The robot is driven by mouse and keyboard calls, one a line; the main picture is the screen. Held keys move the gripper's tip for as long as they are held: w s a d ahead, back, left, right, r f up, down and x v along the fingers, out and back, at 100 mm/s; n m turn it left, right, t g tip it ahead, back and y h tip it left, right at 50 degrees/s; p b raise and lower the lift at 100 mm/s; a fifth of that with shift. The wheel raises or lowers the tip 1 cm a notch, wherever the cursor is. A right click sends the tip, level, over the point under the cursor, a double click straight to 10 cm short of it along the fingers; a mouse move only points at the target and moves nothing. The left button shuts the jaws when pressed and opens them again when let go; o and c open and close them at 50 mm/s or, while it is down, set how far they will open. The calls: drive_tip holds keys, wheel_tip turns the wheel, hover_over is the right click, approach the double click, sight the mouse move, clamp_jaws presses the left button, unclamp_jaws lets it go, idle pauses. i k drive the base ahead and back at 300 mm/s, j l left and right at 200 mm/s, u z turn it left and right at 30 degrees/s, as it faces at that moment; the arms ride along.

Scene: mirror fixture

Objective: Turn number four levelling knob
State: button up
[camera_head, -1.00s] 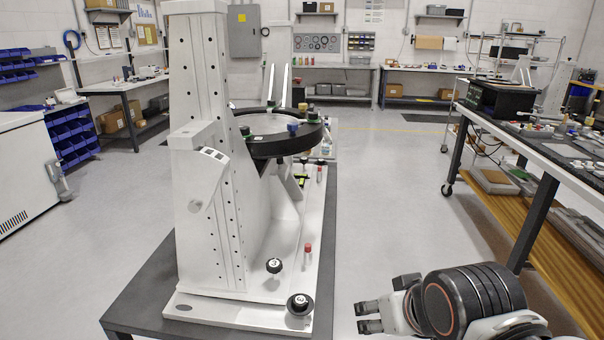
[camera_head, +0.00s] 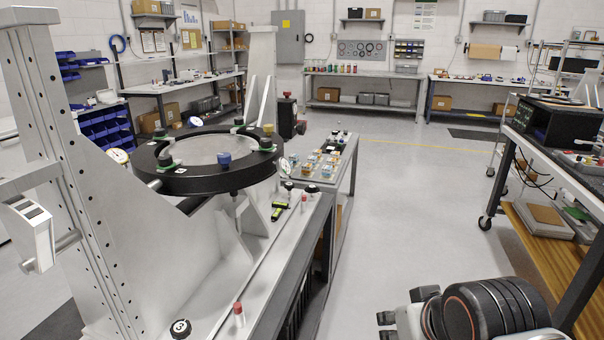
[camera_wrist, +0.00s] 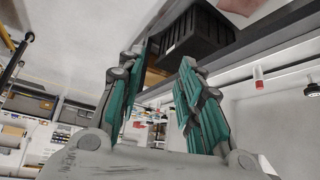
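A black levelling knob (camera_head: 180,328) with a white top mark, which looks like a 3, stands on the pale base at the bottom left of the head view. Two more black knobs, one (camera_head: 289,186) and another (camera_head: 312,190), stand at the far end of the base; their marks are too small to read. I cannot tell which is number four. My gripper (camera_head: 386,327) is at the bottom edge, right of the fixture and apart from it. In the wrist view my gripper (camera_wrist: 164,62) is open and empty between teal pads.
The black mirror ring (camera_head: 215,180) overhangs the base. A red-capped post (camera_head: 238,312) stands beside the near knob. A side table (camera_head: 325,160) with small parts adjoins the fixture's far end. A workbench (camera_head: 570,160) stands at right. The floor between is clear.

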sight(289, 186)
drive_tip(key=i+l+u, duration=0.15)
drive_tip(key=i+l, duration=0.2)
drive_tip(key=i, duration=0.15)
drive_tip(key=i+l+u, duration=0.2)
drive_tip(key=i+l, duration=0.2)
drive_tip(key=i+j, duration=0.15)
drive_tip(key=i, duration=0.45)
drive_tip(key=i+j+u, duration=0.1)
drive_tip(key=i, duration=0.45)
drive_tip(key=j, duration=0.1)
